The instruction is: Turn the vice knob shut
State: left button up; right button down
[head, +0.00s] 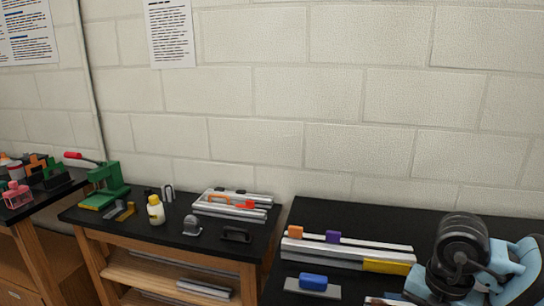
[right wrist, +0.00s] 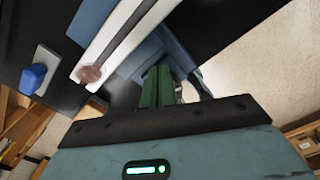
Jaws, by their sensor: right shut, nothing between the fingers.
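A round brownish-pink knob (right wrist: 90,73) sits at the near end of a pale vice-like bar (right wrist: 112,38) in the right wrist view. In the head view only a small piece of what looks like this bar shows at the bottom edge. My right gripper (right wrist: 157,84) has green fingers, shut and empty. In the picture they are to the right of the knob and apart from it; the depth between them is unclear. In the head view my right arm is at the lower right and its fingertips are hidden. My left gripper is not in view.
A blue block (head: 313,279) on a grey plate stands beside the bar. Behind it lies an aluminium rail (head: 345,248) with orange and purple blocks and a yellow piece (head: 388,267). Another bench to the left holds a green press (head: 107,186) and a bottle (head: 156,210).

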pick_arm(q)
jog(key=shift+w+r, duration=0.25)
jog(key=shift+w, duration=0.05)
pick_arm(e)
jog(key=shift+s+a+f, duration=0.15)
jog(key=shift+s+a, duration=0.1)
dwell(0.5)
pick_arm(q)
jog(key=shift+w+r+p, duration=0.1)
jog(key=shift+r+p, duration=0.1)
jog(key=shift+p, duration=0.1)
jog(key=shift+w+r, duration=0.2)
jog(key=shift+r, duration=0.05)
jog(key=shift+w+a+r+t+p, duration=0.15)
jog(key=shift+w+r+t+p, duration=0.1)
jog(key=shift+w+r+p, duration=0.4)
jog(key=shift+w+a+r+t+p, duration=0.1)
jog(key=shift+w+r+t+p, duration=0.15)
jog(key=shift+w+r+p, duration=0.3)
pick_arm(e)
jog(key=shift+s+d+f, duration=0.1)
jog(key=shift+s+f, duration=0.1)
dwell(0.5)
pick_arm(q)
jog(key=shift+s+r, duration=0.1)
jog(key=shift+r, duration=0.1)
pick_arm(e)
jog(key=shift+d, duration=0.1)
